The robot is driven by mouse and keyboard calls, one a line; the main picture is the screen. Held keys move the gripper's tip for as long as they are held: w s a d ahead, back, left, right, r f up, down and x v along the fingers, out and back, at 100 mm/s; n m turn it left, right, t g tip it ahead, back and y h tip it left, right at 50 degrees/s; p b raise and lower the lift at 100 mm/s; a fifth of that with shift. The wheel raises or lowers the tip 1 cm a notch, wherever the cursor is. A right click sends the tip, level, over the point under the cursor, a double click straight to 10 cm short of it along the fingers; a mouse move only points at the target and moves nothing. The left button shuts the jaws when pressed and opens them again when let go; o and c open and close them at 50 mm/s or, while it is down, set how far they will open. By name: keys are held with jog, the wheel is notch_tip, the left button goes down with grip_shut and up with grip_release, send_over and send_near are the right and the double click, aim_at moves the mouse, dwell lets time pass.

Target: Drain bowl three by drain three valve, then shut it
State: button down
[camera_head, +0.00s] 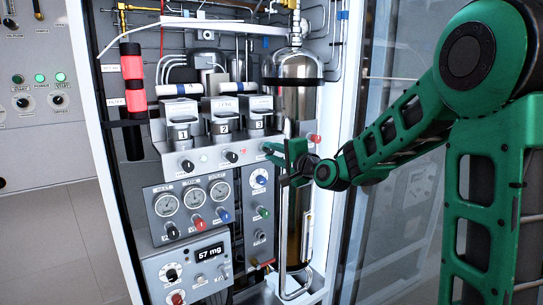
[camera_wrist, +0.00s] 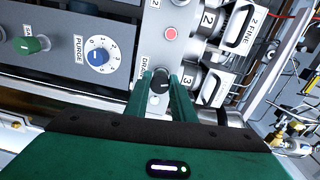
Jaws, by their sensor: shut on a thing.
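Bowl three (camera_head: 257,125) is the right one of three numbered metal bowls on the panel, and its label also shows in the wrist view (camera_wrist: 190,90). Below it, my gripper (camera_head: 272,150) reaches in from the right. In the wrist view the two green fingers of my gripper (camera_wrist: 161,90) are shut on a black knob, the drain three valve (camera_wrist: 161,79), beside a partly covered "DRAIN" label. In the head view this knob is hidden by my gripper. I cannot tell how far the valve is turned.
Bowl one (camera_head: 181,136) and bowl two (camera_head: 223,128) stand to the left, with black drain knobs (camera_head: 187,165) and (camera_head: 231,156) below them. A blue purge dial (camera_wrist: 97,56) is near my fingers. The display (camera_head: 209,252) reads 57 mg. A steel cylinder (camera_head: 297,90) stands at right.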

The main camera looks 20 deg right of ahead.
jog(key=shift+d+f+m, duration=0.1)
jog(key=shift+d+m, duration=0.05)
jog(key=shift+m, duration=0.75)
jog(key=shift+d+m, duration=0.15)
jog(key=shift+m, duration=0.75)
jog(key=c, duration=1.5)
grip_release()
jog(key=shift+d, duration=0.1)
jog(key=shift+a, duration=0.2)
jog(key=shift+s, duration=0.1)
jog(key=v, duration=1)
jog(key=shift+s+d, duration=0.15)
jog(key=shift+s, duration=0.05)
